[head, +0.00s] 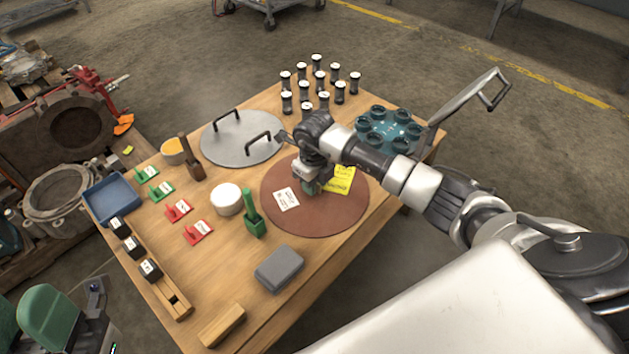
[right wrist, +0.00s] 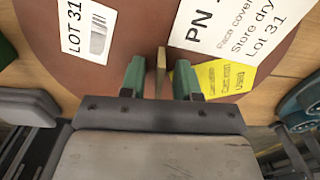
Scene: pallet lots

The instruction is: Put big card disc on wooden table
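The big card disc (head: 315,221) is a wide reddish-brown round sheet lying flat on the wooden table (head: 305,263). White and yellow labels lie on it. The disc also fills much of the right wrist view (right wrist: 133,30). My right gripper (head: 311,188) is low over the middle of the disc. In the right wrist view its two green fingers (right wrist: 160,80) stand apart on either side of a thin tan upright piece (right wrist: 161,62), with gaps on both sides. The arm hides part of the disc in the head view. My left gripper is not in view.
A grey metal disc with two handles (head: 225,146), several black-and-silver cylinders (head: 317,76) and a teal ring part (head: 388,127) stand behind the disc. A green scoop-like tool (head: 254,222), white cylinder (head: 227,199) and grey box (head: 279,269) are close to its left and front.

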